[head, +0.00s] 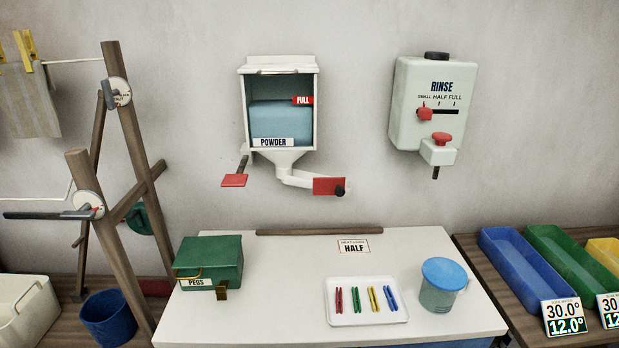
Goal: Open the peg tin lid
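The peg tin (208,265) is a green box with a white label reading PEGS. It stands at the left end of the white table top (290,265). Its green lid (212,249) looks closed, and nothing inside it shows. A brass-coloured wire loop (187,274) is on its front left and a small brown block-like piece (221,291) is at its front right. Neither of my grippers is in the head view.
A white tray (341,317) with several coloured pegs and a blue-lidded jar (441,284) stand right of the tin. A HALF card (353,247) and a brown bar (318,232) lie behind. A wooden frame (128,170) rises close on the left. The table between tin and tray is clear.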

